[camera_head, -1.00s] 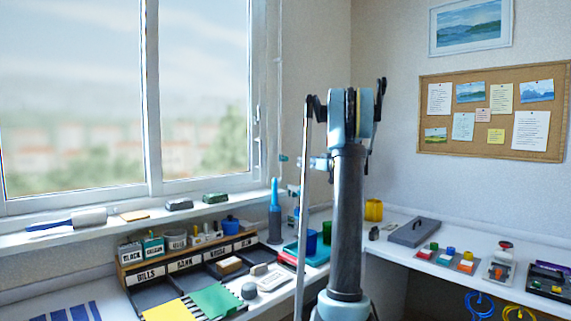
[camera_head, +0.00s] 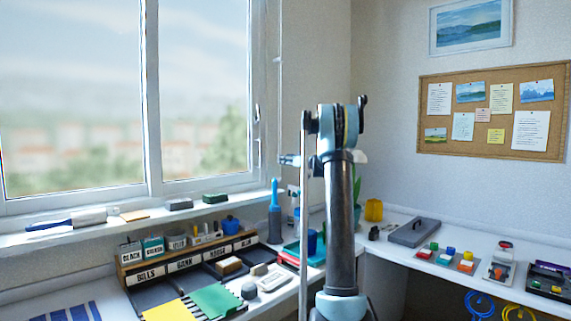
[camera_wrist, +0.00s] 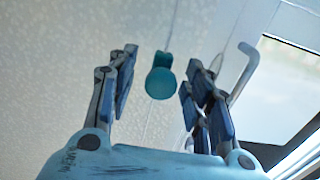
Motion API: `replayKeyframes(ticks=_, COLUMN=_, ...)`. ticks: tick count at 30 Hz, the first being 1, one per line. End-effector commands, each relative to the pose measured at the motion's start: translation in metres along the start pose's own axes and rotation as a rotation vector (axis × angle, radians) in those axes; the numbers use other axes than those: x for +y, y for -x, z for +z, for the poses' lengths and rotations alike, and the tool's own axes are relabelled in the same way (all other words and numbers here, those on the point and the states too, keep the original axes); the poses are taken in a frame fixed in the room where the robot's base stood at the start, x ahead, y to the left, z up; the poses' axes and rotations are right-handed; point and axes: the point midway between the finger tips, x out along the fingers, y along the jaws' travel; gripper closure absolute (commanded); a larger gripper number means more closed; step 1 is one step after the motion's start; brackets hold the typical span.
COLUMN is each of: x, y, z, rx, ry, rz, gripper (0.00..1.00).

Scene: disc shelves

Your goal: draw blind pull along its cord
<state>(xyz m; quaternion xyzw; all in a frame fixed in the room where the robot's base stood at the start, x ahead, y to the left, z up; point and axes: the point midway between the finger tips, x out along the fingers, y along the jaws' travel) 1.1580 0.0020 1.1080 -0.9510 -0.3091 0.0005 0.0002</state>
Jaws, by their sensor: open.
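The blind pull (camera_wrist: 160,83) is a small teal knob in the wrist view. It hangs on a thin pale cord (camera_wrist: 175,28) that runs up the picture beside the window. My gripper (camera_wrist: 162,60) is open, with one dark-blue finger to the left of the pull and one to the right. Gaps show on both sides of the pull, and neither finger visibly touches it. How deep it sits between the fingers is hard to tell. In the head view my gripper (camera_head: 289,160) is small beside the window frame, and I cannot make out the pull apart from it.
The window (camera_head: 200,100) has a handle (camera_wrist: 245,70) at the right of the pull in the wrist view. A green plant (camera_head: 357,185) and yellow cup (camera_head: 374,210) stand behind my arm.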

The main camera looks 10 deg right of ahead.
Motion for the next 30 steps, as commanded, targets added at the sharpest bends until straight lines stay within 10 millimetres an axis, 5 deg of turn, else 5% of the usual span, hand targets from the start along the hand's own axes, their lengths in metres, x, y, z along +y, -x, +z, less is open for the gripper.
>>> replayKeyframes(ticks=9, x=0.0, y=-0.003, z=0.0, rx=0.0, ry=0.0, rz=0.0, gripper=0.54)
replayKeyframes(ticks=16, x=0.0, y=-0.002, z=0.0, rx=0.0, ry=0.0, rz=0.001, gripper=1.0)
replayKeyframes(ticks=23, x=0.001, y=-0.002, z=-0.004, rx=0.0, ry=0.0, rz=0.002, gripper=1.0)
replayKeyframes(ticks=30, x=0.001, y=-0.002, z=-0.039, rx=0.001, ry=-0.001, rz=0.003, gripper=1.0)
